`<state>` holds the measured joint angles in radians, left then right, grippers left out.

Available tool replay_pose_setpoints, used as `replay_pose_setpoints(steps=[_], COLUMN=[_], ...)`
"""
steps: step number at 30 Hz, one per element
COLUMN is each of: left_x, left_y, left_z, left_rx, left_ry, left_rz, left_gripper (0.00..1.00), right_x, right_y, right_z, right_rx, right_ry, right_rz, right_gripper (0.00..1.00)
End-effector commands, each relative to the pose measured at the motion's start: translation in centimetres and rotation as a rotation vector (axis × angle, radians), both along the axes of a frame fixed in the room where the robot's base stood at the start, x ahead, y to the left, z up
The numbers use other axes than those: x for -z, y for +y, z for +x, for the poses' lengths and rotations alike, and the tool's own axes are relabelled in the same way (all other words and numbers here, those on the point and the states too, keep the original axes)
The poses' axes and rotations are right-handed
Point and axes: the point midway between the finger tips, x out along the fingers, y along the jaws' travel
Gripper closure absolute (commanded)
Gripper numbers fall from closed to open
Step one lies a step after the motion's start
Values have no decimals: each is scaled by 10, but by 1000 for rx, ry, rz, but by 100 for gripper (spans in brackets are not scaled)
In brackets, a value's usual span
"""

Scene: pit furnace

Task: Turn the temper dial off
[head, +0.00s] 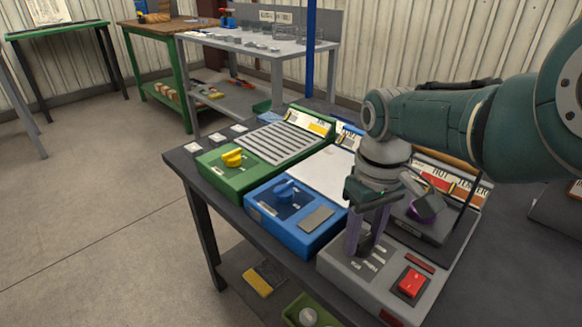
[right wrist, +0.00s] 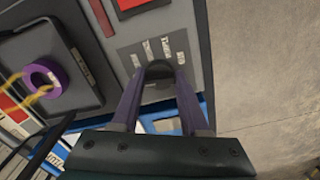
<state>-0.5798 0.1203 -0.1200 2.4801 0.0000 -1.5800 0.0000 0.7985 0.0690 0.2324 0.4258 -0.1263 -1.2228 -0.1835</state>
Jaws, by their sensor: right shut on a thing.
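My right gripper (head: 366,246) reaches down onto the front of the grey unit (head: 335,275). Its two purple-grey fingers are shut on a dark dial (right wrist: 157,72) on that unit's panel, as the right wrist view shows. White markings fan out around the dial. In the head view the fingers hide the dial, and its exact pointing direction is hard to tell. A blue knob (head: 284,190) stands on the blue unit and a yellow knob (head: 232,157) on the green unit, both apart from the gripper. My left gripper is not in view.
A red switch (head: 411,282) sits beside the dial on the grey unit. A purple ring (right wrist: 43,76) lies on a dark plate behind it. The dark bench's left edge (head: 192,185) faces open floor. A grey table (head: 262,46) stands farther back.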

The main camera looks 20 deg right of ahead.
Motion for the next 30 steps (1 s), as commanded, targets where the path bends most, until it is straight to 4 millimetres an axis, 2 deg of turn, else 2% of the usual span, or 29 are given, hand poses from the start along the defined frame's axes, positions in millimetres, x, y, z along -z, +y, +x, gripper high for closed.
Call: replay_pose_setpoints(steps=[9,25,26,30], left_x=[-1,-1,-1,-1], left_y=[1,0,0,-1], left_z=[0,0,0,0], left_rx=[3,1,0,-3], left_ry=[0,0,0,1], left_rz=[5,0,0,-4], left_gripper=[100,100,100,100], right_x=[0,0,0,0], right_y=[0,0,0,0], right_z=[0,1,1,0], right_rx=[-113,-133,-133,-132], right_ry=[-1,-1,-1,-1], right_rz=[0,0,0,0], right_gripper=[100,100,52,37])
